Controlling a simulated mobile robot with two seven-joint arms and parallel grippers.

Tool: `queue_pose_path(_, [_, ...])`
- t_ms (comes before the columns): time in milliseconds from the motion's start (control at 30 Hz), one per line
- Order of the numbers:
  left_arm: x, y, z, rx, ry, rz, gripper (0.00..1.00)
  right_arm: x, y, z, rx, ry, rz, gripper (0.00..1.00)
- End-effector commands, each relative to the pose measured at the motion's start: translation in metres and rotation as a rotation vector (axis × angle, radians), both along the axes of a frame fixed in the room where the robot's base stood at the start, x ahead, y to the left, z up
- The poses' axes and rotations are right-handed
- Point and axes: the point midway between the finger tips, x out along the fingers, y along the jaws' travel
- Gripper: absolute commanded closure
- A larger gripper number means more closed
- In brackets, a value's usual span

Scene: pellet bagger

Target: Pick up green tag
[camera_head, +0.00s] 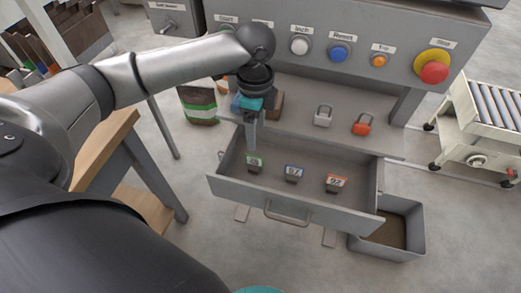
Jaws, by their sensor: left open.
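The green tag (254,162) stands in the left part of the open drawer (330,210), with a small number on its face. A blue tag (293,173) and an orange-red tag (335,182) stand to its right in the same drawer. My left gripper (251,145) points down into the drawer from above, its fingertips just above or behind the green tag. It is open; whether it touches the tag I cannot tell. My right gripper is not in view.
A grey padlock (322,119) and a red padlock (362,127) lie on the shelf behind the drawer. Above is a button panel with a red stop button (434,70). A grey bin (388,231) stands right of the drawer; a green-and-white bag (199,104) stands left.

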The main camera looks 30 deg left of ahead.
Motion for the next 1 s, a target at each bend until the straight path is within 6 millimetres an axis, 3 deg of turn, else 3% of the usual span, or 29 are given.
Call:
queue_pose_path(33, [-0.001,0.000,-0.007,0.001,0.002,0.000,0.25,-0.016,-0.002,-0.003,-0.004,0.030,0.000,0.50])
queue_pose_path(600, [0.000,0.000,-0.061,0.000,0.000,-0.001,0.25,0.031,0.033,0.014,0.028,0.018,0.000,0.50])
queue_pose_path(1000, [0.000,0.000,-0.093,0.000,0.001,0.000,0.25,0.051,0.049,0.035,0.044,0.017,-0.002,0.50])
